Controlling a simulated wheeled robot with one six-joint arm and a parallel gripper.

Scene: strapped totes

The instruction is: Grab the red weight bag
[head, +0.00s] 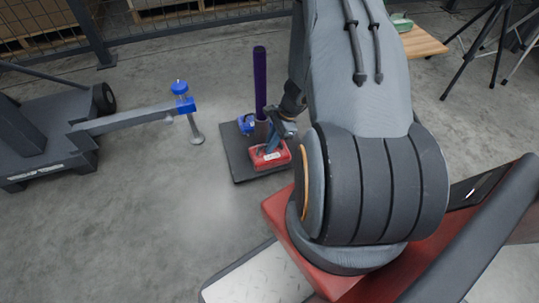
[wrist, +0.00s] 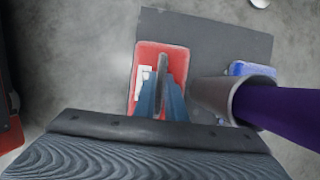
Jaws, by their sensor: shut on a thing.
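The red weight bag (wrist: 152,56) lies on a dark flat base plate (wrist: 220,35), with a white label and a dark handle strap on top. It also shows in the head view (head: 270,158). My gripper (wrist: 162,85) is over the bag, its blue fingers shut on the handle strap. In the head view my gripper (head: 276,140) comes down from the right onto the bag, partly hidden by my own arm. The bag appears to rest on the plate; I see no clear gap beneath it.
A purple pole (head: 260,80) in a grey sleeve (wrist: 215,95) stands close to my gripper. A blue weight bag (head: 246,123) lies behind it on the plate. A grey stand with a blue clamp (head: 182,95) is at left. Open floor lies between them.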

